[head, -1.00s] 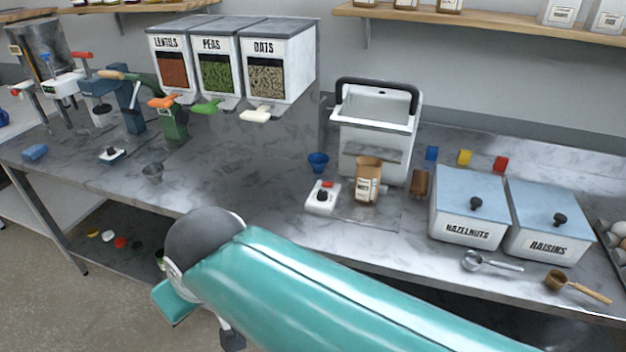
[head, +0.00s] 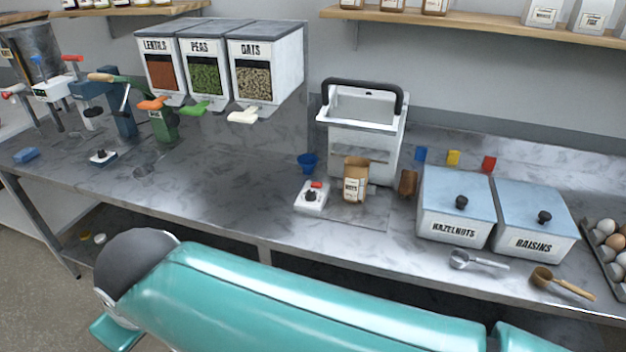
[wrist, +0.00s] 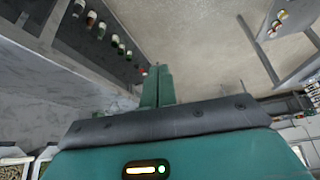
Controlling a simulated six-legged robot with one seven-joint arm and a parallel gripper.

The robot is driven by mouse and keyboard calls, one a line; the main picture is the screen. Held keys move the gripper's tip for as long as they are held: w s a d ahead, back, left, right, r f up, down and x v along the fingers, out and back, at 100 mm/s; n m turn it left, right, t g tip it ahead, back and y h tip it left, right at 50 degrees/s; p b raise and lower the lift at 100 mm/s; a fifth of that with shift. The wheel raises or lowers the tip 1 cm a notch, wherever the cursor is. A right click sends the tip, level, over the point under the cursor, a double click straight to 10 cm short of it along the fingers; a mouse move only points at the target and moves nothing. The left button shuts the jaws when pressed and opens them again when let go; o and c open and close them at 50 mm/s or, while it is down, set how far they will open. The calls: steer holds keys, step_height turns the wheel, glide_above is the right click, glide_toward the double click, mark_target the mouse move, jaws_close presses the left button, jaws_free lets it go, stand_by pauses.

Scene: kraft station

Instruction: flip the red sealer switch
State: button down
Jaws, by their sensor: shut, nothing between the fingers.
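The red sealer switch (head: 316,185) is a small red rocker on a white control box with a black knob (head: 311,197). The box lies on the counter in the head view, left of a kraft bag (head: 355,180). Behind them stands the white sealer (head: 362,135) with a black handle. My gripper (wrist: 157,84) shows in the wrist view with its teal fingers together and empty, over the floor and away from the switch. In the head view my teal arm crosses the lower foreground, in front of the counter. The switch is not identifiable in the wrist view.
A blue cup (head: 307,162) stands behind the control box. The hazelnuts bin (head: 455,225) and raisins bin (head: 535,237) are at the right, with scoops in front. Dispensers (head: 265,65) hang at the back left. The counter (head: 225,185) left of the box is clear.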

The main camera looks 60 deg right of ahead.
steer(key=w+d+f+m+g+h, duration=0.1)
steer(key=w+d+f+m, duration=0.15)
steer(key=d, duration=0.65)
steer(key=w+d+f+m+h, duration=0.15)
steer(key=w+d+m, duration=0.25)
steer(key=d, duration=0.6)
steer(key=w+d+f+m+g, duration=0.1)
steer(key=w+d+f+m, duration=0.25)
steer(key=d, duration=0.55)
steer(key=s+d+r+m+g+h, duration=0.1)
steer(key=s+d+r+m+h, duration=0.1)
steer(key=d, duration=0.9)
steer(key=s+d+r+m+g+h, duration=0.2)
steer(key=s+d, duration=0.5)
steer(key=d, duration=0.5)
steer(key=r+m+h, duration=0.1)
steer(key=h, duration=0.1)
steer(key=shift+m+g+h, duration=0.3)
steer(key=shift+h, duration=0.05)
steer(key=shift+s+d+f, duration=0.1)
steer(key=shift+d+f, duration=0.05)
